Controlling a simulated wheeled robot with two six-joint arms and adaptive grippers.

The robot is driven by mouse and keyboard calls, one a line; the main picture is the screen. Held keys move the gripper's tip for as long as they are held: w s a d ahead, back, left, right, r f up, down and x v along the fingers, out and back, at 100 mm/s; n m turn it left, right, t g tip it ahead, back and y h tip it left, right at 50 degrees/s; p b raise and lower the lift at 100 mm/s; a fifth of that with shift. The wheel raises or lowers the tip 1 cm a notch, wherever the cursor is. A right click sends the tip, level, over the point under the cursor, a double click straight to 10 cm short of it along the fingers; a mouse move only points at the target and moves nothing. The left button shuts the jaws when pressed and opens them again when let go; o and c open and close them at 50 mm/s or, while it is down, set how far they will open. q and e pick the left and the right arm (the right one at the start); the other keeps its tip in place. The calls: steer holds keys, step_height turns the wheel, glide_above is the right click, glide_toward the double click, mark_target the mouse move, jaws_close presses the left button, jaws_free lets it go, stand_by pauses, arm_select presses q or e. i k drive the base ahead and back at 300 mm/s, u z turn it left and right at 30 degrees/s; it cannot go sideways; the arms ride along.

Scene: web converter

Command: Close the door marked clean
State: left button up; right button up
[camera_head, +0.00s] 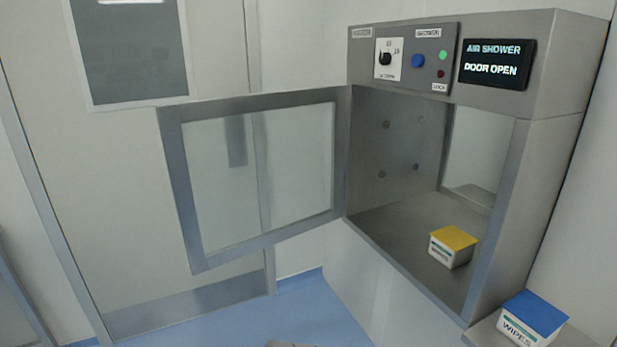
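A glass-paned door (181,190) with a grey metal frame stands wide open. It is hinged at the left edge of a steel pass-through cabinet (556,95) and swings out to the left. Small labels sit on the cabinet's top panel, but I cannot read the word clean on any of them. The cabinet's display (495,64) reads AIR SHOWER, DOOR OPEN. Neither of my grippers can be made out. A small grey shape shows at the bottom edge, too little to identify.
A white box with a yellow lid (452,247) sits inside the cabinet. A wipes box with a blue lid (532,318) stands on a ledge at lower right. The panel has a knob (386,59) and a blue button (418,61). Blue floor (300,318) is open below the door.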

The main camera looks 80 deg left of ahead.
mark_target(171, 117)
steer(key=k, duration=0.85)
steer(key=z, duration=1.95)
steer(key=k, duration=2.75)
steer(key=u, duration=2.6)
steer(key=i, duration=1)
steer(key=u, duration=0.1)
steer(key=k, duration=0.4)
steer(key=z, duration=0.1)
